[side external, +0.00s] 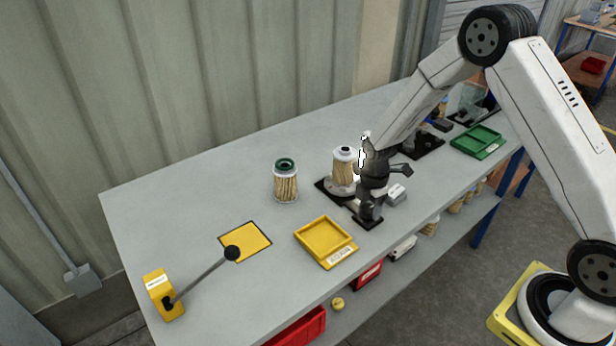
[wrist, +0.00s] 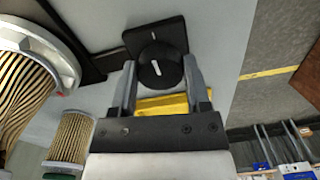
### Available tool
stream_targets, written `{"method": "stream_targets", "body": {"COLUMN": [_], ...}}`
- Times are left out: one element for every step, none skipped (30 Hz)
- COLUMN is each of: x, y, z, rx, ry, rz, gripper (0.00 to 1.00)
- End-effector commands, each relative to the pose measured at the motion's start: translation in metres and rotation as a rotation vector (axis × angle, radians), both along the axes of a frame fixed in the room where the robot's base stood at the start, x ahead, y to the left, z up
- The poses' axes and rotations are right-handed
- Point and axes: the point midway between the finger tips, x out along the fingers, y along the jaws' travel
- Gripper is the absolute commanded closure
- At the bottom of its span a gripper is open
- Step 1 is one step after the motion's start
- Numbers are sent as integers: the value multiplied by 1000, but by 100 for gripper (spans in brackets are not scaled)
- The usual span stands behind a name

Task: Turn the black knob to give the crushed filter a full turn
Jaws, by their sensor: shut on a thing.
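The black knob (wrist: 150,75) with a white mark sits on a dark base plate (wrist: 170,33) in the wrist view. My gripper (wrist: 160,68) has one finger on each side of the knob and is shut on it. In the side external view my gripper (side external: 369,208) points down at the front of the turntable unit and mostly hides the knob. A pleated filter (side external: 343,169) with a white cap stands upright on the round turntable behind my gripper. It fills the left of the wrist view (wrist: 22,85); I cannot make out crushed pleats.
A green-capped filter (side external: 285,185) stands left of the unit. A yellow tray (side external: 325,243), a yellow square (side external: 258,243) and a black-balled lever (side external: 205,272) lie further left. A small grey block (side external: 396,195) is close right of my gripper. A green tray (side external: 478,142) is at the far right.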

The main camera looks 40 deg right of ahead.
Motion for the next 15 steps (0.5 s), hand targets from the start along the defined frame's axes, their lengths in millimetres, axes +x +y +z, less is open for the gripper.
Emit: {"method": "stream_targets", "body": {"x": [1,1,1,1,1,1,1,1,1,1,1,1,1,0,0], "y": [0,0,0,0,0,0,0,0,0,0,0,0,0,0,0], "z": [1,1,1,1,1,1,1,1,1,1,1,0,0,0,0], "rx": [-1,-1,-1,-1,-1,-1,-1,-1,-1,-1,0,0,0,0,0], "ry": [-3,-3,-3,-3,-3,-3,-3,-3,-2,-2,-2,-2,-2,-1,-1], "rz": [4,4,4,4,4,3,3,3,2,2,2,2,1,1,1], "gripper": [98,98,98,98,98,27,17,7,4,4,4,4,4,4,4]}}
